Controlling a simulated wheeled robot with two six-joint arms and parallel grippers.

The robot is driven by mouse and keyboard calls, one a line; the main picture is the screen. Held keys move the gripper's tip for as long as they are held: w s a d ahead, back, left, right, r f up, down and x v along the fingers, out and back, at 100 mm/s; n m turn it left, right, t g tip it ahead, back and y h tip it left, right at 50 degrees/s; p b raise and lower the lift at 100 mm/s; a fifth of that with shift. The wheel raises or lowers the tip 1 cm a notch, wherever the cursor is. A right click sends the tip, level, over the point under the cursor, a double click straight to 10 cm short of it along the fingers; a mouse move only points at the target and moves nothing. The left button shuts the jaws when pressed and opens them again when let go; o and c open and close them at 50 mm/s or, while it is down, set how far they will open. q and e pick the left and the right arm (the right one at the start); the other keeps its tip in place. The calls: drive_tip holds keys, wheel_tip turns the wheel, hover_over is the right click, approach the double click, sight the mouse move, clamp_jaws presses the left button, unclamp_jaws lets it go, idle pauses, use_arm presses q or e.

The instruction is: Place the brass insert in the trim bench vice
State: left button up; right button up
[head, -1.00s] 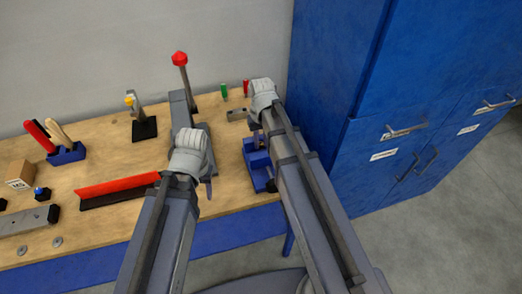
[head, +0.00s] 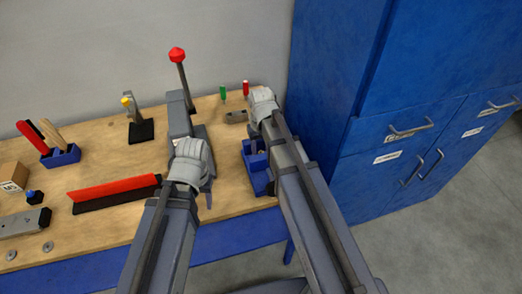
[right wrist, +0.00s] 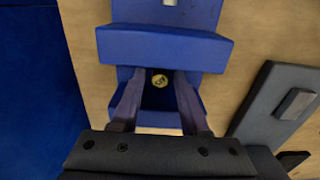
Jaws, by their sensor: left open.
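The blue bench vice (head: 256,170) stands at the right end of the workbench, partly hidden by my right arm. In the right wrist view, its blue jaws (right wrist: 165,47) fill the middle. The brass insert (right wrist: 159,81) shows as a small round marked face in the dark gap between the jaws. My right gripper (right wrist: 159,73) reaches down over the vice. Its fingers are apart on either side of the insert, with visible gaps. Whether the insert rests on the vice floor cannot be told. My left gripper (head: 204,190) is open over the bench, left of the vice, its fingers mostly hidden.
A grey press with a red-knobbed lever (head: 178,55) stands behind my left gripper. A red-topped strip (head: 113,192), a blue tool holder (head: 60,155) and a dark stand (head: 140,131) lie further left. A blue cabinet (head: 390,150) is close on the right.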

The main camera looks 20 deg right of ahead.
drive_tip(key=shift+o, duration=0.4)
use_arm(q)
drive_tip(key=shift+r, duration=0.15)
use_arm(e)
drive_tip(key=shift+r, duration=0.15)
wheel_tip(320, 180, up, 12)
drive_tip(key=p, duration=1.2)
use_arm(q)
wheel_tip(320, 180, up, 12)
use_arm(e)
drive_tip(key=s+a+n+h, duration=0.1)
drive_tip(key=s+a+n, duration=0.2)
drive_tip(key=s+a, duration=0.7)
drive_tip(key=s, duration=0.4)
drive_tip(key=shift+s+a, duration=0.15)
drive_tip(key=shift+a, duration=0.1)
use_arm(q)
drive_tip(key=shift+d, duration=0.1)
use_arm(e)
drive_tip(key=shift+d+r, duration=0.1)
